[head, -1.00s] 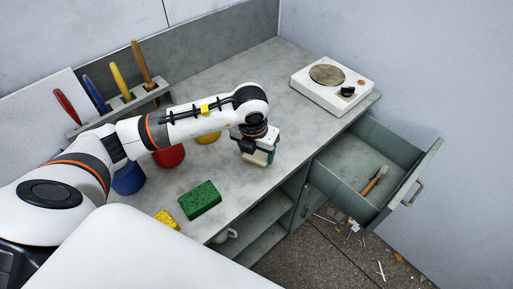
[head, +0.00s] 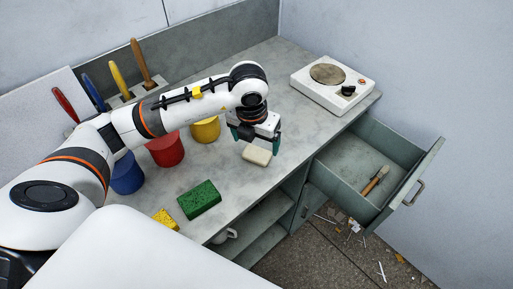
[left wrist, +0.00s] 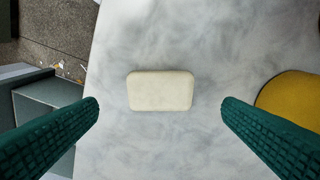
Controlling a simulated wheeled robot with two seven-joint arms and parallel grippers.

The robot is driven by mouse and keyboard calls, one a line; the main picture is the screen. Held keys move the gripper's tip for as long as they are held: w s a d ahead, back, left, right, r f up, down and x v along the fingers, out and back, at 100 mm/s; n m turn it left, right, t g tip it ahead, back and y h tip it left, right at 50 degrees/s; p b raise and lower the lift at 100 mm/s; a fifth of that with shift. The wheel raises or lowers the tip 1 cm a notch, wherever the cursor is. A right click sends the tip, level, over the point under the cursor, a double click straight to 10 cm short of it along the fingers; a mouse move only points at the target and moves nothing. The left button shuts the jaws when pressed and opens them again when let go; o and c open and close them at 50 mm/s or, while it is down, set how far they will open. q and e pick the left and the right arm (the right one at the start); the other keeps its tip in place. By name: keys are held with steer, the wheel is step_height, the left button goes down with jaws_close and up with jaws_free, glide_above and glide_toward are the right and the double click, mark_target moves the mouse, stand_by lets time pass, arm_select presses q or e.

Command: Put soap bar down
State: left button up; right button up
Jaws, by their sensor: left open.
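The cream soap bar (head: 257,155) lies flat on the grey counter (head: 285,115), a little in from its front edge. It also shows in the left wrist view (left wrist: 160,91), lying between and beyond the two green fingers with clear space on both sides. My left gripper (head: 256,139) is open and empty just above the soap bar, apart from it; its fingertips also show in the left wrist view (left wrist: 159,104). My right gripper is not in view.
A green sponge (head: 199,199) and a yellow sponge (head: 166,219) lie nearer on the counter. Red (head: 166,150), blue (head: 127,175) and yellow (head: 206,130) containers stand behind. A hot plate (head: 332,84) is at the back right. An open drawer (head: 346,165) holds a brush (head: 375,180).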

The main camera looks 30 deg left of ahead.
mark_target(254, 158)
arm_select(q)
step_height(254, 158, up, 7)
steer(key=s, duration=0.1)
steer(key=shift+b, duration=0.3)
steer(key=shift+r, duration=0.15)
